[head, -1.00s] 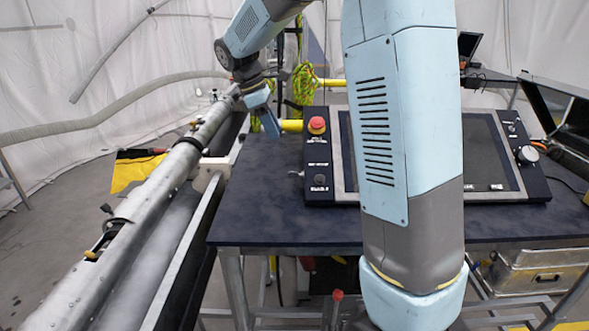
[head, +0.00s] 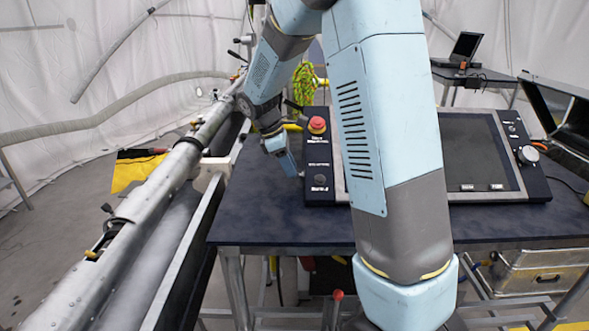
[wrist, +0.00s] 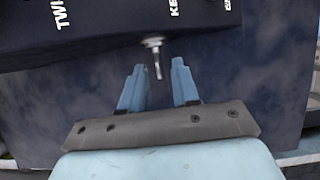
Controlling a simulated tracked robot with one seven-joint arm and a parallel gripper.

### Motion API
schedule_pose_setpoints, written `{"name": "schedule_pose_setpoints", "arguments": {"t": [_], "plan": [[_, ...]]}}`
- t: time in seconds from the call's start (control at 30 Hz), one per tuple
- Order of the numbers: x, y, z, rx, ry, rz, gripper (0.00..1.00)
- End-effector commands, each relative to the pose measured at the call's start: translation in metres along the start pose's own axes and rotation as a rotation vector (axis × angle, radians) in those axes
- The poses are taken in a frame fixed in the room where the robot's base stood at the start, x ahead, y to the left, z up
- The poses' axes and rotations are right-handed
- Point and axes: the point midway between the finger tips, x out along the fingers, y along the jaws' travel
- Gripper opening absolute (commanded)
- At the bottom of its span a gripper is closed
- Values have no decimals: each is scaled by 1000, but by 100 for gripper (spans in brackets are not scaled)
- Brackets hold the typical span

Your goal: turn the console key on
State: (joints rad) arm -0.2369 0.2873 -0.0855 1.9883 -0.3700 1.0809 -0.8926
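The console (head: 319,160) lies on the dark table, with a red mushroom button (head: 317,125) on its left panel. The small metal key (wrist: 156,58) sticks out of the console's side edge in the wrist view. It has a round collar and a thin shaft pointing toward my gripper. My gripper (wrist: 158,72) is open, with its two blue fingers apart. The key's tip lies in line with the gap between the fingertips, and I see no contact. In the head view my gripper (head: 286,162) is just left of the console's left panel, and its fingers hide most of the key.
The dark table (head: 270,225) is bare in front of and left of the console. A long metal tube (head: 150,205) on a rail runs along the left. An open black case (head: 560,115) stands at the right, and a laptop (head: 465,47) stands behind.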

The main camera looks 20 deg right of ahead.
Motion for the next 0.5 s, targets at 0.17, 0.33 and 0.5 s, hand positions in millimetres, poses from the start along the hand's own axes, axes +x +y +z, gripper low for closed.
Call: {"name": "schedule_pose_setpoints", "arguments": {"t": [0.17,0.33,0.5], "plan": [[12,0,0,0,0,0,30],[14,0,0,0,0,0,30],[14,0,0,1,0,0,28]]}}
